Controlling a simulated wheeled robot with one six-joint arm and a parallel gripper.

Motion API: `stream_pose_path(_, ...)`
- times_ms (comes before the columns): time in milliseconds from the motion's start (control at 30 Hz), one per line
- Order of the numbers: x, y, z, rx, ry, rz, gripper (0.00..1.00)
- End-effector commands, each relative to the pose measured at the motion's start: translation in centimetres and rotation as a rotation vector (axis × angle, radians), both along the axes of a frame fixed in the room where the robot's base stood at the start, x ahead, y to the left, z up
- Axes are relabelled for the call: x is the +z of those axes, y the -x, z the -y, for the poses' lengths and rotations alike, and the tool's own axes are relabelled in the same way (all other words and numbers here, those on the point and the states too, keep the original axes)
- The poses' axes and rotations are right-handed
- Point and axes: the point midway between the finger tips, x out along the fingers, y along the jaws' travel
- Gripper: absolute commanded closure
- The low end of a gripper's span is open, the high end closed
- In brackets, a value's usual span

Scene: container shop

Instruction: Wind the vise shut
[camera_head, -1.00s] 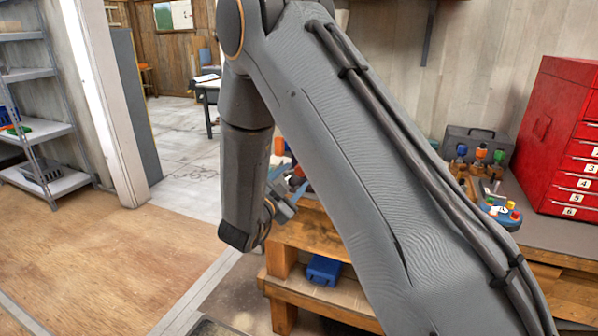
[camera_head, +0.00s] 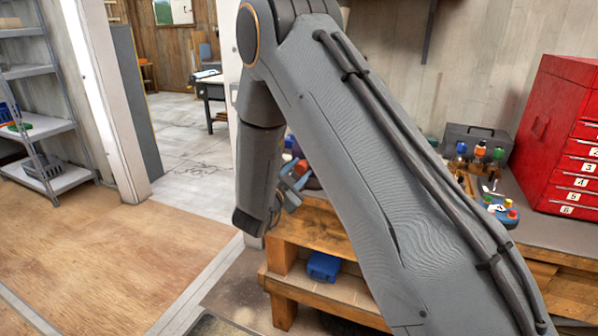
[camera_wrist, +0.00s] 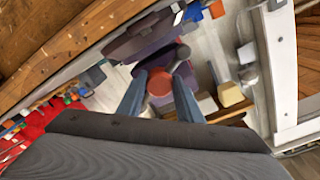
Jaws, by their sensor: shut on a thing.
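The dark purple-grey vise (camera_wrist: 150,42) fills the upper middle of the wrist view. A round red knob (camera_wrist: 160,83) stands out on its near side, on the handle. My gripper (camera_wrist: 160,78) has its two blue-grey fingers on either side of this knob and is shut on it. In the head view my gripper (camera_head: 292,182) shows small beside the bench, just left of my forearm. The vise (camera_head: 313,182) is mostly hidden there behind my arm. How far its jaws stand apart cannot be told.
The wooden workbench (camera_head: 310,235) runs to the right, with a blue bin (camera_head: 323,267) on its lower shelf. A red drawer cabinet (camera_head: 560,135) and several tools stand at the back right. The wooden floor (camera_head: 100,250) at left is clear.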

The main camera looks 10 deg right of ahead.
Motion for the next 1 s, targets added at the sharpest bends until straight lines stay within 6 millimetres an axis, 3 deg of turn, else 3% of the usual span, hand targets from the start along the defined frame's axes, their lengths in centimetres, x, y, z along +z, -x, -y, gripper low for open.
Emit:
stream_pose_path(367,-0.17,-0.03,0.01,-0.001,-0.091,0.065,0.9)
stream_pose_path(1000,-0.32,-0.05,0.01,-0.001,-0.558,0.405,0.9)
